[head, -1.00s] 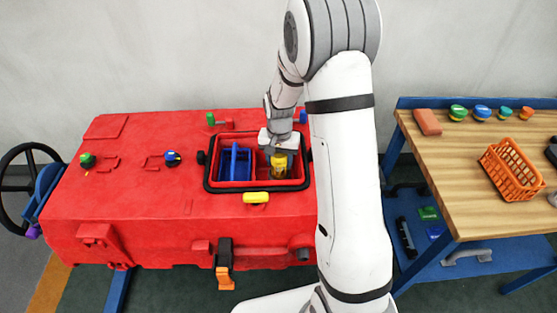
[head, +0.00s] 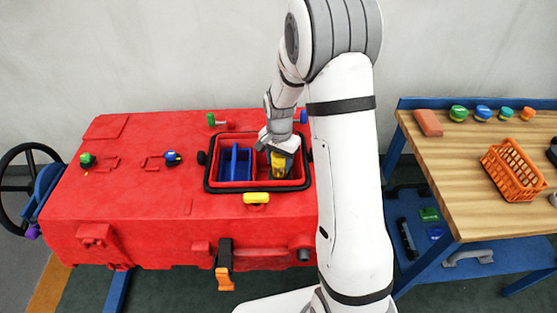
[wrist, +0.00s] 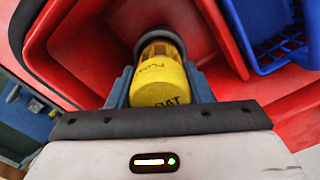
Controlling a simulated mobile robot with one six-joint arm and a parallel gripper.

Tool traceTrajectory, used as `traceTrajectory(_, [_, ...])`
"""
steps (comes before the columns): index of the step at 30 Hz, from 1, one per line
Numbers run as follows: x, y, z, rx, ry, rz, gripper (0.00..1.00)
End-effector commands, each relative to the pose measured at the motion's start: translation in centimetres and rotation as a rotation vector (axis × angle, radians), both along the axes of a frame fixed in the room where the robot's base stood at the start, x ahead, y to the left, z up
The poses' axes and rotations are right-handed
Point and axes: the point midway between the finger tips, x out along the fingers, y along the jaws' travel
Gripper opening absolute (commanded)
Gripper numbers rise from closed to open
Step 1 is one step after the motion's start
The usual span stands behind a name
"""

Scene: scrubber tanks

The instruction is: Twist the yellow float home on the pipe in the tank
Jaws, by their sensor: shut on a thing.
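The yellow float (wrist: 158,82) fills the middle of the wrist view, with dark lettering on its side and a clear amber part at its far end. It also shows in the head view (head: 279,165), inside the right part of the red tank (head: 262,174). My gripper (wrist: 160,88) is shut on the float, one blue-grey finger on each side. A dark grey ring (wrist: 161,36) surrounds the float's far end, seemingly the pipe's mouth. How deep the float sits in it cannot be told. In the head view my gripper (head: 279,150) is over the tank, tilted.
A blue basket (head: 235,163) stands in the tank's left part, close to the float. A black rim (head: 215,189) edges the opening, with a yellow latch (head: 256,198) in front. A wooden bench (head: 460,165) with an orange basket (head: 511,170) stands at right.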

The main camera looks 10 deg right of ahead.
Motion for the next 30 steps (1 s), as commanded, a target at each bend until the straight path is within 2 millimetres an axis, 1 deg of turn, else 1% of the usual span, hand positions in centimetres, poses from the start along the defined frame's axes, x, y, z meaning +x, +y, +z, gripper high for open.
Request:
traceTrajectory(4, [0.04, 0.03, -0.05, 0.000, 0.000, -0.130, 0.23])
traceTrajectory(8, [0.06, 0.04, -0.01, 0.000, 0.000, -0.198, 0.23])
traceTrajectory(17, [0.06, 0.04, -0.01, 0.000, 0.000, -0.201, 0.23])
traceTrajectory(30, [0.06, 0.04, -0.64, 0.000, 0.000, -0.200, 0.23])
